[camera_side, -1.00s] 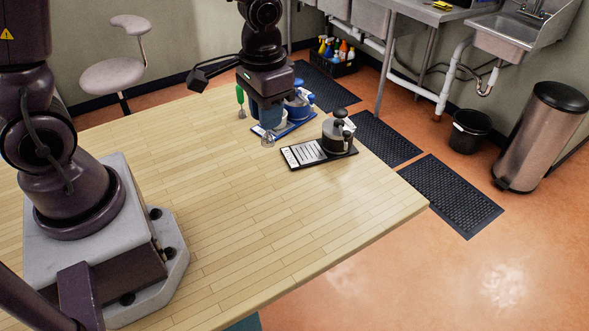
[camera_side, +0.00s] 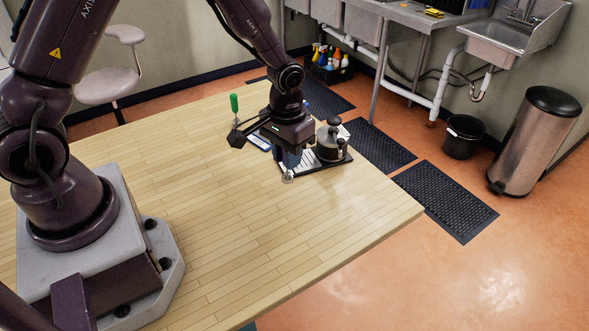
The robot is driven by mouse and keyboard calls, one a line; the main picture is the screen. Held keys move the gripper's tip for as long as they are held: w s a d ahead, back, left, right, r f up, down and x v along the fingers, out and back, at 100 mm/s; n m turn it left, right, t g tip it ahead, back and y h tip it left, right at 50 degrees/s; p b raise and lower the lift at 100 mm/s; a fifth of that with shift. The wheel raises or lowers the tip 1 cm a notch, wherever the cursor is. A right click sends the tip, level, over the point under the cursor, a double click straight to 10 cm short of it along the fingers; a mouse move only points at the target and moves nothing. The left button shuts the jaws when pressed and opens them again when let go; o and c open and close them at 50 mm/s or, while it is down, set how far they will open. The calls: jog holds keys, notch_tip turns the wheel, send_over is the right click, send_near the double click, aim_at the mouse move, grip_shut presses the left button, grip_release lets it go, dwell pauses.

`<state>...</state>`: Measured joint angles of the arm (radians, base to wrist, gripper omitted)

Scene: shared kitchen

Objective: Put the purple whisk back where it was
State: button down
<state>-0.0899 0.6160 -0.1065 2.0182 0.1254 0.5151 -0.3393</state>
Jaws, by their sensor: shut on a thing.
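My gripper (camera_side: 290,158) points down over the table, in front of the left part of a black tray. It is shut on a whisk, whose silvery wire head (camera_side: 287,178) shows below the fingers. The whisk's handle is hidden between the jaws, so I cannot see its purple colour. I cannot tell whether the wire head touches the table or hangs just above it.
A black tray (camera_side: 308,167) holding a grey kettle-like pot (camera_side: 329,141) is close to the right of my gripper. A blue tray (camera_side: 258,141) lies behind, mostly hidden by my arm. A green-handled tool (camera_side: 234,103) stands at the back left. The table (camera_side: 200,210) is clear in front.

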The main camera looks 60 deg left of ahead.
jog(key=shift+w+f, duration=0.6)
jog(key=shift+f, duration=0.05)
jog(key=shift+w+f, duration=0.15)
jog(key=shift+f, duration=0.8)
jog(key=shift+w+f, duration=0.1)
jog(key=shift+f, duration=0.8)
jog(key=shift+f, duration=0.1)
jog(key=c, duration=1)
grip_release()
